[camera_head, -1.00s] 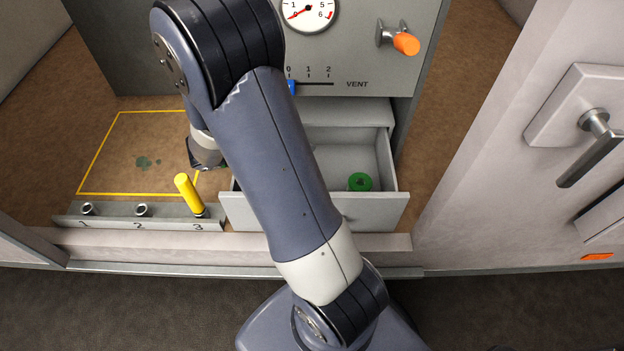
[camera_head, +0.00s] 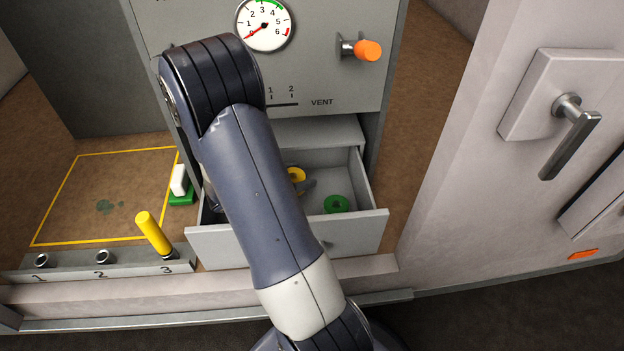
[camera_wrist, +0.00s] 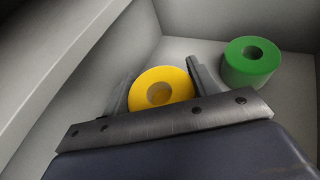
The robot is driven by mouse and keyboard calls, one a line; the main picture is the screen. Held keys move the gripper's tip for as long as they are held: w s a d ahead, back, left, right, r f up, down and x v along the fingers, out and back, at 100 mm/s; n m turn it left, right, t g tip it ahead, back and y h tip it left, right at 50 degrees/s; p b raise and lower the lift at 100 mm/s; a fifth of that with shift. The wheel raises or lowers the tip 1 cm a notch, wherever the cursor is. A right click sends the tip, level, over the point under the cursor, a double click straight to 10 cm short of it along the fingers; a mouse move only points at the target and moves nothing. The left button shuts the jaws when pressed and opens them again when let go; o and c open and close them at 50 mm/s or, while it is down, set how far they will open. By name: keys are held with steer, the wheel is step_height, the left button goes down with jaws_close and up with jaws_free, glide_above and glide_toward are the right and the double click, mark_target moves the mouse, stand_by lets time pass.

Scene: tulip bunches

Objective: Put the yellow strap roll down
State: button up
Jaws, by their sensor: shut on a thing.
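The yellow strap roll (camera_wrist: 160,88) is between the two fingers of my gripper (camera_wrist: 158,88) in the wrist view, and the gripper is shut on it. Part of the roll (camera_head: 296,174) also shows in the head view, inside the open drawer (camera_head: 345,228); my arm hides the rest. In the wrist view the drawer's wall (camera_wrist: 75,75) stands to the left of the roll. I cannot tell whether the roll touches the drawer floor.
A green roll (camera_wrist: 251,62) lies in the drawer to the right of the yellow roll. A yellow handle (camera_head: 152,233) stands tilted at slot 3. A white and green block (camera_head: 181,186) sits by the yellow outlined area. Drawer floor around the green roll is free.

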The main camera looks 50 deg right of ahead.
steer(key=shift+x, duration=1.6)
steer(key=shift+s+d+f+b, duration=0.15)
steer(key=shift+d+f+b, duration=0.25)
steer(key=shift+d+f, duration=0.7)
steer(key=shift+f, duration=0.2)
steer(key=o, duration=0.8)
steer(key=shift+r, duration=0.1)
